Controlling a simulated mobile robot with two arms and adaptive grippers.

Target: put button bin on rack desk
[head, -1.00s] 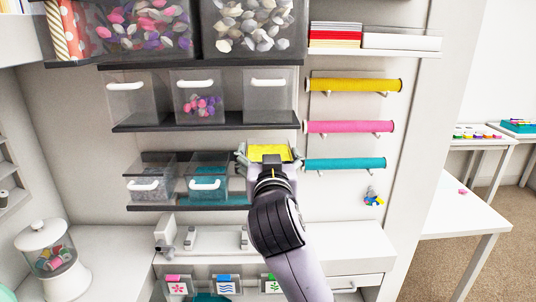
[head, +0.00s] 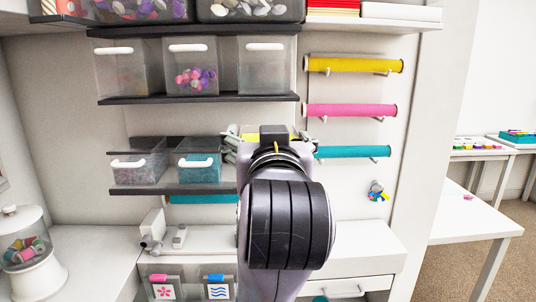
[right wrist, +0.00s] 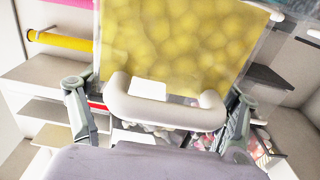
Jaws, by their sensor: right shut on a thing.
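The button bin (right wrist: 180,45) is a clear box full of yellow round pieces with a white handle (right wrist: 165,108). It fills the upper middle of the right wrist view. My right gripper (right wrist: 160,110) has a finger on each side of the handle and is shut on the bin. In the head view my right gripper (head: 268,136) is in front of the rack, right of the lower shelf's bins. My arm hides most of the bin there; only a yellow sliver (head: 248,136) shows. My left gripper is not in view.
Clear bins stand on the middle shelf (head: 200,98) and lower shelf (head: 190,190). Yellow, pink and teal rolls (head: 350,110) hang to the right. A white counter (head: 350,242) runs below, with a glass jar (head: 25,240) at left. A mostly clear white table (head: 470,222) stands at right.

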